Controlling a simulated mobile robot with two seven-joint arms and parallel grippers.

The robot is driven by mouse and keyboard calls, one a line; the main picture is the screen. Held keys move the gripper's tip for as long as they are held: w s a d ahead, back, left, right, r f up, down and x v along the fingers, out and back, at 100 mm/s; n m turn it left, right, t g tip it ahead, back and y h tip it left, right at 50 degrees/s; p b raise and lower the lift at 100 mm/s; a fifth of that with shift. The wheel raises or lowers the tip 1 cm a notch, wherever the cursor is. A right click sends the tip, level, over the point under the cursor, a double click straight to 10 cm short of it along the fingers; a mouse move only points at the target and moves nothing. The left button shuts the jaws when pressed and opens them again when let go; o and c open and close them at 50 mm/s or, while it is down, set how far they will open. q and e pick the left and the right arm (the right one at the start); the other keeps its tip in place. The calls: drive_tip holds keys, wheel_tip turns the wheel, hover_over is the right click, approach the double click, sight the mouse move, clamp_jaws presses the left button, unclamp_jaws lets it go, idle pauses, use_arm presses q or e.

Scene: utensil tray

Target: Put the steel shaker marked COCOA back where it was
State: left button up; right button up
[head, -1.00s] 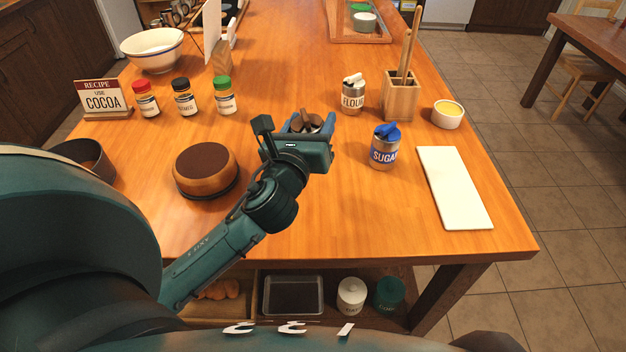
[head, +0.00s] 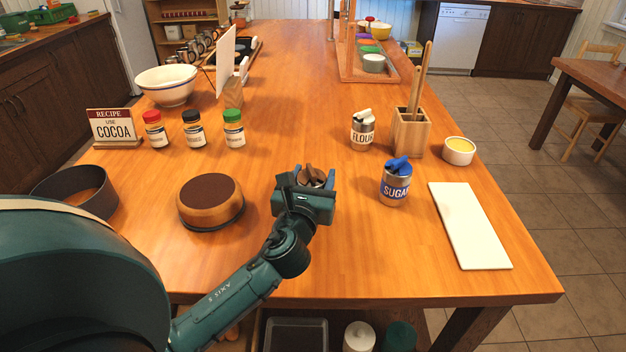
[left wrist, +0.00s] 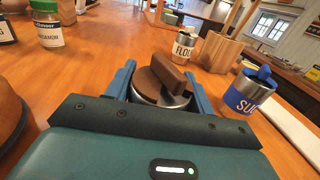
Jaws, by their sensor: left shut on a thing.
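My left gripper (head: 315,186) is shut around a steel shaker with a brown top (head: 312,174). In the left wrist view the steel shaker (left wrist: 160,90) sits between the blue fingers, and its front is hidden, so I cannot read its label. I cannot tell whether its base touches the table. The FLOUR shaker (head: 362,135), with a whitish top, stands beyond it to the right. The SUGAR shaker (head: 395,188), with a blue top, stands to its right, apart from the gripper. My right gripper is not in view.
A round brown-topped block (head: 210,200) lies left of the gripper. A utensil holder (head: 410,132), yellow-filled bowl (head: 459,151) and white board (head: 468,225) stand right.

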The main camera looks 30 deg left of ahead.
use_arm(q)
drive_tip(key=shift+r, duration=0.1)
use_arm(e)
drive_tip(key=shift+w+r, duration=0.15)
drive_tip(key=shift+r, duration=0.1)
use_arm(q)
drive_tip(key=o, duration=1.1)
drive_tip(key=shift+c, duration=0.2)
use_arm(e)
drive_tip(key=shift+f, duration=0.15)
use_arm(q)
drive_tip(key=shift+s, duration=0.15)
drive_tip(key=b+v, duration=0.1)
drive_tip(key=v, duration=0.9)
drive_tip(key=shift+s+d, duration=0.2)
drive_tip(key=shift+s, duration=0.15)
drive_tip(key=shift+s+d, duration=0.15)
drive_tip(key=shift+s, duration=0.3)
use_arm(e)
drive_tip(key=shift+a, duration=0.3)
